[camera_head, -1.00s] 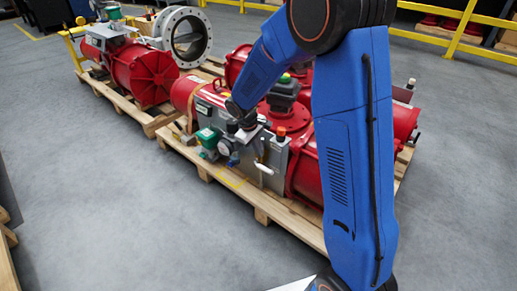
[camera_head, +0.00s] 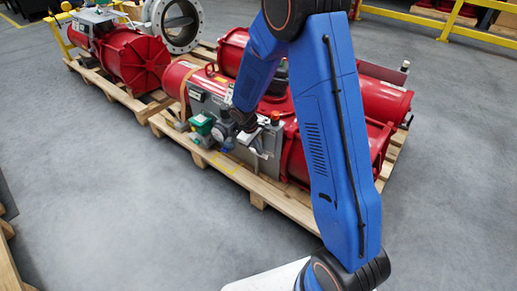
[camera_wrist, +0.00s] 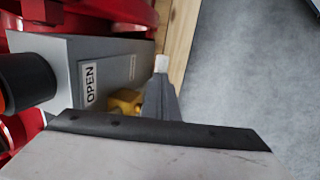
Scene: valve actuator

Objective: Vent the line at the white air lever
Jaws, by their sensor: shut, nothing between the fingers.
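The white air lever (camera_head: 262,154) is on the grey panel (camera_head: 268,139) at the front of the red actuator. In the wrist view its white end (camera_wrist: 161,63) shows just past the tip of my gripper (camera_wrist: 159,80). My gripper's fingers are shut, with nothing seen between them. I cannot tell whether they touch the lever. A brass-yellow fitting (camera_wrist: 125,103) is partly hidden beside the fingers. In the head view my wrist hides part of the panel around the lever.
A green-topped unit (camera_head: 202,126) is left of the lever. The wooden pallet (camera_head: 240,177) lies below; open floor (camera_head: 130,220) is in front.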

